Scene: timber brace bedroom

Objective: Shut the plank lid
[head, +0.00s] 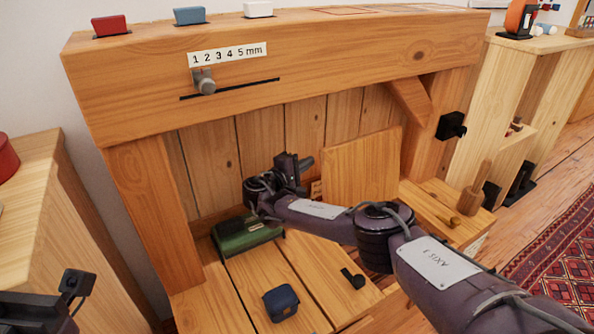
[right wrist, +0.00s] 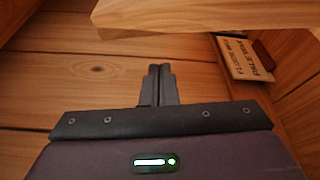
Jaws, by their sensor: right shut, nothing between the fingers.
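The plank lid (head: 362,167) is a light wooden panel standing raised, leaning near the back boards, under the right end of the timber beam. Its lower edge is partly hidden by my right arm. My right gripper (head: 298,163) is just left of the lid, in front of the back boards, shut and empty. In the right wrist view its closed fingers (right wrist: 158,84) point at the boards, and a wooden edge, likely the lid's (right wrist: 210,14), crosses above them. Black parts of my left gripper (head: 72,288) show at the lower left corner; its fingers cannot be made out.
A green box (head: 245,236) and a dark blue pouch (head: 281,302) sit on the plank floor. A black fitting (head: 352,279) lies to the right. A wooden peg (head: 474,190) stands right of the lid. A printed card (right wrist: 243,58) is close to my right gripper.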

